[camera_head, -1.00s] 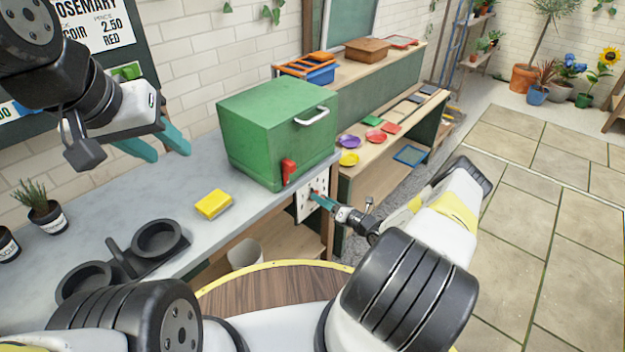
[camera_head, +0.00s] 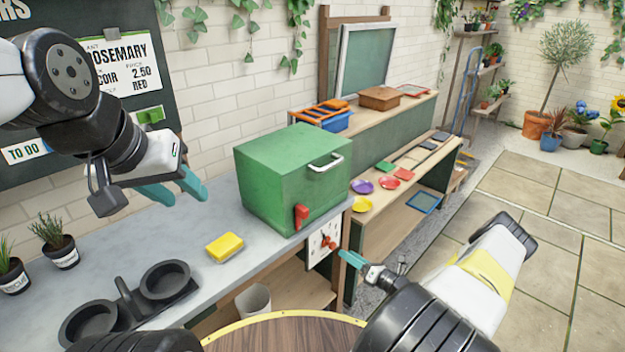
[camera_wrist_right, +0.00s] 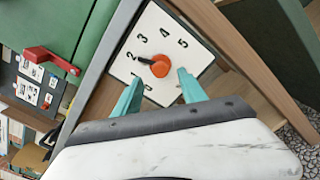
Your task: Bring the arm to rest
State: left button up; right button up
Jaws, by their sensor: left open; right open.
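My left gripper (camera_head: 176,190) is open and empty, raised in front of the wall board at the left of the head view. My right gripper (camera_head: 347,258) is low at the front of the bench, by a white dial panel (camera_head: 322,243). In the right wrist view my right gripper (camera_wrist_right: 156,91) has its teal fingers apart, with nothing between them. The panel's orange-red knob (camera_wrist_right: 160,66) shows just beyond the fingertips, its dark pointer towards the left, near the 2. I cannot tell whether a finger touches the panel.
A green box (camera_head: 290,180) with a red lever (camera_head: 301,216) stands on the grey bench (camera_head: 130,235). A yellow sponge-like block (camera_head: 225,246), a black double-ring holder (camera_head: 165,280) and potted plants (camera_head: 60,250) are there too. Paved floor (camera_head: 545,250) lies open at right.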

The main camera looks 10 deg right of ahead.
jog(key=s+a+r+n+g, duration=0.2)
jog(key=a+r+n+g, duration=0.15)
jog(key=r+n, duration=0.5)
jog(key=s+a+r+n+g, duration=0.25)
jog(key=r+n+g, duration=0.3)
jog(key=r, duration=0.55)
jog(key=s+a+r+n+g, duration=0.2)
jog(key=a+r+n+g, duration=0.2)
jog(key=r+n, duration=0.5)
jog(key=s+r+n+t+h, duration=0.5)
jog(key=s+r+n+h, duration=0.3)
jog(key=s+r+n, duration=0.6)
jog(key=shift+s+d+r+h, duration=0.35)
jog(key=shift+s+r+h, duration=0.05)
jog(key=shift+s+r, duration=3.05)
